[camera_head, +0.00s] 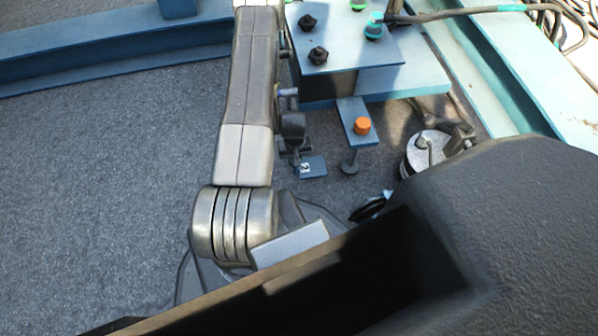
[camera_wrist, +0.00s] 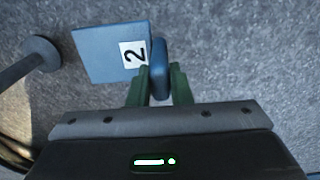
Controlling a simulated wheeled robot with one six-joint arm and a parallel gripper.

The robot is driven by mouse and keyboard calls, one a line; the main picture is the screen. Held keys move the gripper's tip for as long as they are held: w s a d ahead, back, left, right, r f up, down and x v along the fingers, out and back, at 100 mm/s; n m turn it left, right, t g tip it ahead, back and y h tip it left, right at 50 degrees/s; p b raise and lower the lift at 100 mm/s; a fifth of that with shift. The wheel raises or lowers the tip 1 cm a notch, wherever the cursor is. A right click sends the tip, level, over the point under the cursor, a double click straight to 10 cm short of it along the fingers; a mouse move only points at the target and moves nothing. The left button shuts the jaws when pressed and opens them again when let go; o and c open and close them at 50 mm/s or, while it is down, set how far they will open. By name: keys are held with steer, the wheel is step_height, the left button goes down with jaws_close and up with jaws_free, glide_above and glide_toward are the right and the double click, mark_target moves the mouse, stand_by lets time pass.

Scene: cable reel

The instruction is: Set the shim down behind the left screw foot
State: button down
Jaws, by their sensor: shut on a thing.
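The shim (camera_head: 312,172) is a small flat blue plate with a white label reading 2. It shows larger in the wrist view (camera_wrist: 92,58), with a raised blue tab (camera_wrist: 160,58) on its right side. My gripper (camera_wrist: 160,82) has its green fingers closed on this tab; in the head view, the arm partly hides it. A screw foot (camera_head: 350,163) under a blue bracket with an orange cap (camera_head: 362,126) stands just right of the shim. Its round pad (camera_wrist: 40,53) lies left of the plate in the wrist view, with a gap between. I cannot tell whether the shim touches the floor.
A blue machine base (camera_head: 345,45) with black bolts stands above the bracket. A metal cylinder (camera_head: 425,153) stands right of the foot. Blue beams (camera_head: 110,50) cross the back, and cables (camera_head: 565,25) lie at upper right. Grey floor (camera_head: 100,190) at left is clear.

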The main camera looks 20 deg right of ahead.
mark_target(295, 170)
step_height(295, 170, down, 8)
steer(key=shift+r+b, duration=0.15)
steer(key=shift+b, duration=1.1)
steer(key=c, duration=1.3)
jaws_free()
step_height(295, 170, up, 12)
steer(key=p, duration=0.4)
steer(key=shift+p, duration=0.3)
